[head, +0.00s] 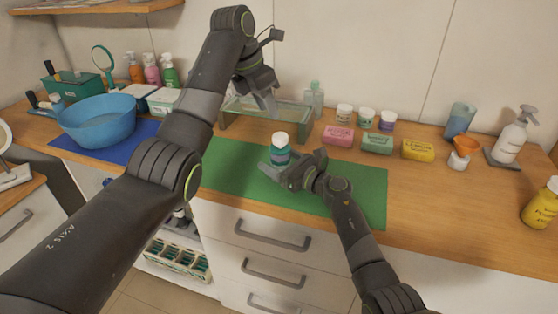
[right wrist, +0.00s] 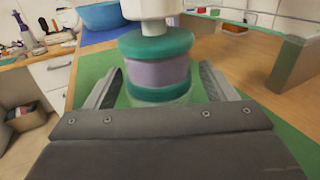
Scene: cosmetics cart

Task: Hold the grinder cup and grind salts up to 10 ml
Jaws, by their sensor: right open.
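The grinder cup (head: 280,148) has a white top and teal bands, and stands upright on the green mat (head: 345,199). In the right wrist view the right gripper (right wrist: 158,88) has gaps between both fingers and the cup. My left gripper (head: 263,98) is raised above and behind the cup, apart from it; its finger opening is unclear. The salt level cannot be read.
A glass-topped stand (head: 246,115) is behind the cup. A blue basin (head: 98,122) sits at left on a blue mat (head: 90,152). Soap boxes (head: 377,141) and small jars (head: 344,114) stand at back right. The mat's right part is clear.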

